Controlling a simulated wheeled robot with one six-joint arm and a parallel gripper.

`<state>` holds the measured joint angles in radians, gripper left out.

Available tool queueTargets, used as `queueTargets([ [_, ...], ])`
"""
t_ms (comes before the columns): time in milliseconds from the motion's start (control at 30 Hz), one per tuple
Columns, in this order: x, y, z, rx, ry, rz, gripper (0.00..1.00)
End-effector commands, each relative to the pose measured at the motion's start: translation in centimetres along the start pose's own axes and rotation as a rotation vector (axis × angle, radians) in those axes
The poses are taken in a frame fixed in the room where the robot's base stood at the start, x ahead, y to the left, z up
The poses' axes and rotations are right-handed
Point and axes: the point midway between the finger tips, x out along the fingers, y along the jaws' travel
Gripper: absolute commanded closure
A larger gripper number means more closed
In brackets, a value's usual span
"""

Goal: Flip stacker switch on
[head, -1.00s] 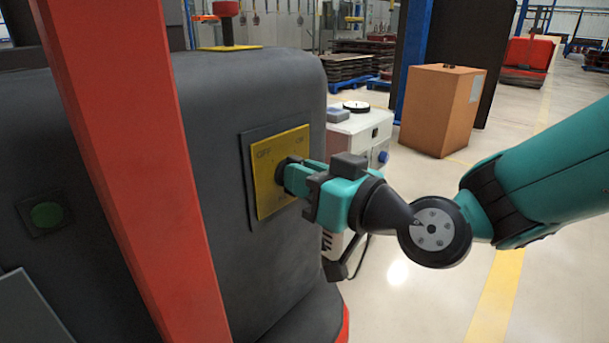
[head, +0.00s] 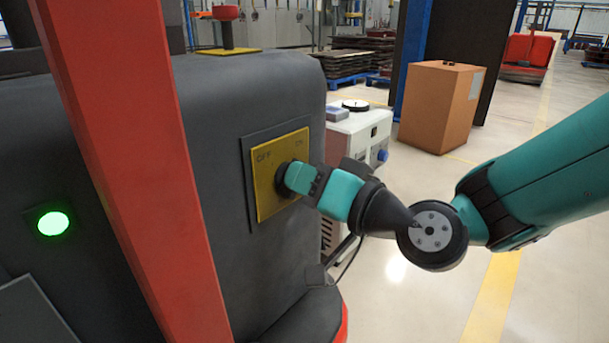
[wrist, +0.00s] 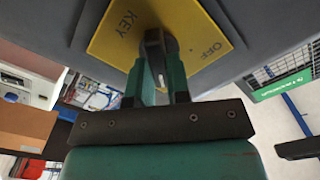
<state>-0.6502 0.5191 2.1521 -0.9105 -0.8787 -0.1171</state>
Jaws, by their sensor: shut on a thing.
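The stacker (head: 230,100) is a dark grey body with a yellow switch plate (head: 268,200) marked OFF at its left and ON at its right. A black rotary switch (head: 283,178) sits on the plate, mostly hidden by my gripper. My gripper (head: 290,179) is shut on the switch knob, its teal fingers close to the plate. In the wrist view the fingers (wrist: 158,62) hold the dark knob (wrist: 155,44), with the words KEY and OFF on the plate. A round green lamp (head: 53,223) at the stacker's left glows brightly.
A red post (head: 135,150) stands in front of the stacker on the left. A white machine (head: 358,135) and a brown box (head: 440,105) stand behind my gripper. The floor at right (head: 410,290) is clear.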

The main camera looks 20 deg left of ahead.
Motion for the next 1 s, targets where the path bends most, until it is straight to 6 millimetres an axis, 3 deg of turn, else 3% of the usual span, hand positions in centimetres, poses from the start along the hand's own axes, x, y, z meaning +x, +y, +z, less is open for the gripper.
queueTargets([
  [600,-0.05,0.11,-0.02,0.053,0.001,0.002,1.00],
  [633,-0.05,0.11,-0.01,0.053,0.001,0.002,0.76],
  [700,-0.04,0.09,-0.01,0.052,0.001,0.002,0.60],
  [1000,0.03,0.02,0.03,0.050,0.000,0.000,0.57],
])
